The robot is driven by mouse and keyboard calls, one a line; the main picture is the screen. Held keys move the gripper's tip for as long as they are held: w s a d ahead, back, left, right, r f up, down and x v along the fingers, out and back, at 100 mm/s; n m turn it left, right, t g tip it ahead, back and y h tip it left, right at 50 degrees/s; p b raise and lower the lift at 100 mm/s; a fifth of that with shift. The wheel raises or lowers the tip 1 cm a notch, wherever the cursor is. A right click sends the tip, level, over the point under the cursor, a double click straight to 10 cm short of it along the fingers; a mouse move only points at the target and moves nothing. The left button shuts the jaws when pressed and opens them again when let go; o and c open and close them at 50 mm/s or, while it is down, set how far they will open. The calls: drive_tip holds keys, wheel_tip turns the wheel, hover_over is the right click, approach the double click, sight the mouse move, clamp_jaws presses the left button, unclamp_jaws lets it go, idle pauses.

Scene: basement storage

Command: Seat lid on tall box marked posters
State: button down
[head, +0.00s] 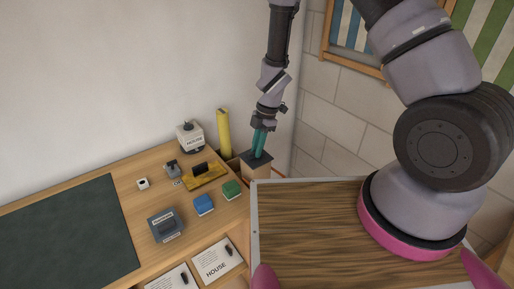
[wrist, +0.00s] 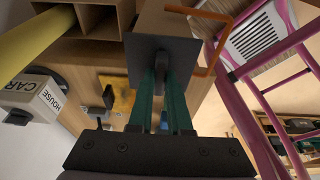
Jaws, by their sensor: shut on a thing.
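My gripper (head: 258,150) has teal fingers pointing down, shut on the dark square lid (head: 262,161) from above. The lid also shows in the wrist view (wrist: 142,62), with the fingertips at its middle. The tan tall box (head: 257,173) is directly below the lid in the head view, at the desk's back right corner. In the wrist view, a tan box side (wrist: 165,20) shows past the lid's edge. The lid hides the box's top, so I cannot tell whether it rests fully on the rim. No posters marking is readable.
A yellow tube (head: 223,132) stands just left of the box. A wood-topped surface (head: 310,225) is in front. An orange wire loop (wrist: 222,45) is near the lid.

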drive_tip(key=shift+f, duration=0.3)
idle(0.5)
drive_tip(key=c, duration=0.8)
unclamp_jaws()
drive_tip(key=shift+r, duration=0.1)
drive_tip(key=shift+r, duration=3.45)
